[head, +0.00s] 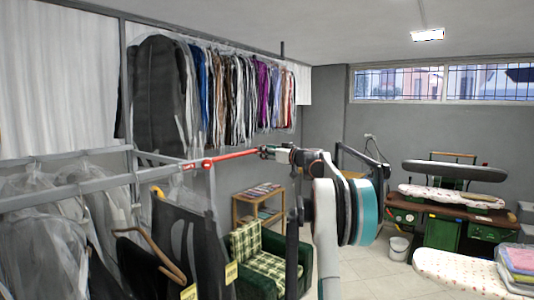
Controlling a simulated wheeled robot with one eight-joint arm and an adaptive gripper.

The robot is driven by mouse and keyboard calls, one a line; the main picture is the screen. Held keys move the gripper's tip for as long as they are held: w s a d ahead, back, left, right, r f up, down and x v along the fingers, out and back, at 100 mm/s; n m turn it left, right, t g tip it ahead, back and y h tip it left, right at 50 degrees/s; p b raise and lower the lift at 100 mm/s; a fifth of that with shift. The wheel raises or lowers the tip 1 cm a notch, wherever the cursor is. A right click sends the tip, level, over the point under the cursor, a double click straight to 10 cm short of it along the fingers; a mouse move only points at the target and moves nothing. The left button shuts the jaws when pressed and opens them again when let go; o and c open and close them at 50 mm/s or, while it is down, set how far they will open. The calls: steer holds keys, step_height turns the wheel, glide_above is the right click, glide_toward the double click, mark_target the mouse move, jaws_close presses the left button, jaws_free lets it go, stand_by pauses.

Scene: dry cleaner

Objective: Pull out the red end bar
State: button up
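The red end bar (236,156) is a thin red rod that extends, slightly rising to the right, from the end of a grey clothes rail (100,182). A round red joint (207,163) sits where the red part meets the rail. My gripper (265,152) is at the right end of the red bar, in line with it and seemingly touching it. The fingers are small and dark in this view, and I cannot tell whether they are closed on the bar. My arm reaches in from the right of the gripper.
Bagged clothes (50,235) and dark garments on hangers (185,240) hang below the rail at left. A green plaid armchair (265,258) and a wooden shelf (257,203) stand below the bar.

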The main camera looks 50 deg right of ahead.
steer(key=shift+s, duration=0.1)
steer(key=s+a, duration=0.1)
steer(key=s, duration=1)
steer(key=shift+s+a, duration=0.25)
steer(key=shift+s, duration=0.1)
